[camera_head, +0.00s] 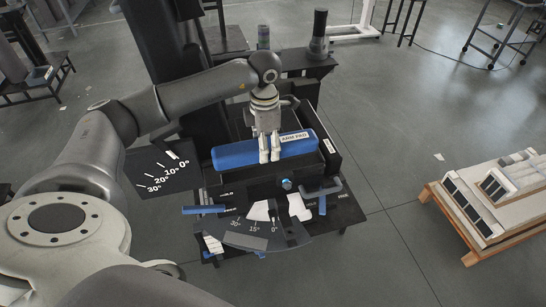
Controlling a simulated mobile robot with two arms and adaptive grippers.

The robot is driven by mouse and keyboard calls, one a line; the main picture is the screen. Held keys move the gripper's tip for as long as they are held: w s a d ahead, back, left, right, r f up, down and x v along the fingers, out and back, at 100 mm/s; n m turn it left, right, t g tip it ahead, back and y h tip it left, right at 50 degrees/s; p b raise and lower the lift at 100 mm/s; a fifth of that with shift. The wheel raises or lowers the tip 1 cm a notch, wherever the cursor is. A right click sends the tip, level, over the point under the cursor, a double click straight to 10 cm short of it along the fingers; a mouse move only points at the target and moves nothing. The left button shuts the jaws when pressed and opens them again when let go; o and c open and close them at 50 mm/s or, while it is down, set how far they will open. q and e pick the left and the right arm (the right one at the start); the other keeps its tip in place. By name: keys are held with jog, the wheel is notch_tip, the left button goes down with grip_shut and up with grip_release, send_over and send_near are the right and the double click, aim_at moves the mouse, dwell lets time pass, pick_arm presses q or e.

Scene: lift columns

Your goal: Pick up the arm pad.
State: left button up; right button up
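The arm pad (237,154) is a long blue bar with a white "ARM PAD" label. It lies in a black tray (330,155) on the dark machine in the middle of the view. My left gripper (269,158) points down over the middle of the pad. Its two pale fingertips overlap the pad's near side with a narrow gap between them. I cannot tell whether they touch or grip the pad. The gripper hides part of the pad's middle. My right gripper is not in view.
Angle scales, blue levers (203,209) and a blue knob (287,184) are in front of the tray. A black post (318,35) stands behind it. A wooden pallet (490,240) with white blocks is at the right. Grey floor between is clear.

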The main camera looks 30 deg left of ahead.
pick_arm(q)
notch_tip(320, 180, up, 7)
jog(key=b, duration=0.5)
send_over(221, 157)
jog(key=w, duration=0.1)
jog(key=shift+d, duration=0.25)
jog(key=shift+s+a+r, duration=0.25)
jog(key=shift+s+r, duration=0.05)
jog(key=shift+s, duration=0.2)
jog(key=shift+s+r, duration=0.1)
jog(key=shift+r, duration=0.1)
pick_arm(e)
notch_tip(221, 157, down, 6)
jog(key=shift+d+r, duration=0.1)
pick_arm(q)
jog(key=shift+r+p, duration=0.3)
jog(key=shift+r, duration=0.1)
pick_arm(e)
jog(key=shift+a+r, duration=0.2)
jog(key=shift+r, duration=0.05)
pick_arm(q)
jog(key=shift+r, duration=0.15)
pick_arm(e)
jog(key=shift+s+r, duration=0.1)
